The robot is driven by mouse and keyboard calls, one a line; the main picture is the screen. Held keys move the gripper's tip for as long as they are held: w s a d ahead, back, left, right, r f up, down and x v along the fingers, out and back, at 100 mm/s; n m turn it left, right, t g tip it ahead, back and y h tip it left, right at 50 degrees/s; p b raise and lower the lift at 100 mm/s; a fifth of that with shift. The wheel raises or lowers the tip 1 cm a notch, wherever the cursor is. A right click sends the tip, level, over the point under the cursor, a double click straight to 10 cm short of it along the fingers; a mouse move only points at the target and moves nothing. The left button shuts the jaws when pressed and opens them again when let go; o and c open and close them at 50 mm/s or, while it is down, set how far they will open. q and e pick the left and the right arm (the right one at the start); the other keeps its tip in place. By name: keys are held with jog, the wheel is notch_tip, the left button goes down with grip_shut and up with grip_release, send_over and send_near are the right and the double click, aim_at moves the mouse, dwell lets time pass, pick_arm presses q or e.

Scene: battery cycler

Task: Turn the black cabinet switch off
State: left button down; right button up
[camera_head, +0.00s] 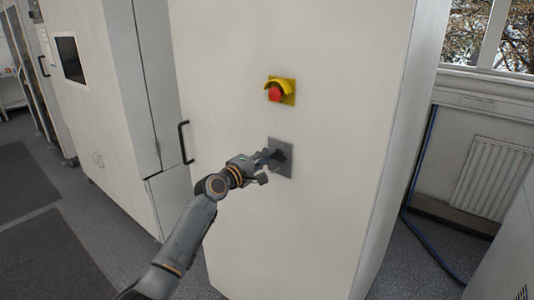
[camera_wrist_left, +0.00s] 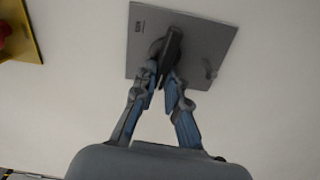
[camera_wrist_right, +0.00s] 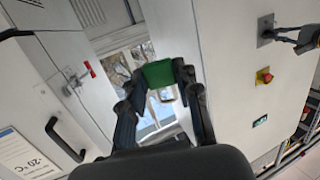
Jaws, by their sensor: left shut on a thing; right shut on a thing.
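The black cabinet switch (camera_head: 280,156) is a dark rotary handle on a square grey plate (camera_head: 286,144), set in the white cabinet's front. My left gripper (camera_head: 268,158) reaches it from the left in the head view. In the left wrist view, the handle (camera_wrist_left: 171,52) stands out from the plate (camera_wrist_left: 215,38), and my left fingertips (camera_wrist_left: 166,78) close on its near end. Small plate markings are too blurred to read. My right gripper (camera_wrist_right: 155,88) shows only in the right wrist view, shut on a green block (camera_wrist_right: 158,73), away from the switch plate.
A red emergency button (camera_head: 274,93) with a yellow guard sits above the switch. A black door handle (camera_head: 185,142) is to the left on the cabinet. A radiator (camera_head: 493,177) and a blue cable (camera_head: 411,180) are at the right. Grey floor (camera_head: 90,225) is open at left.

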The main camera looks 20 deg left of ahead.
pick_arm(q)
jog(key=shift+f+n, duration=0.1)
jog(key=shift+n, duration=0.4)
jog(key=c, duration=1.4)
grip_release()
jog(key=shift+a, duration=0.1)
jog(key=v, duration=1.2)
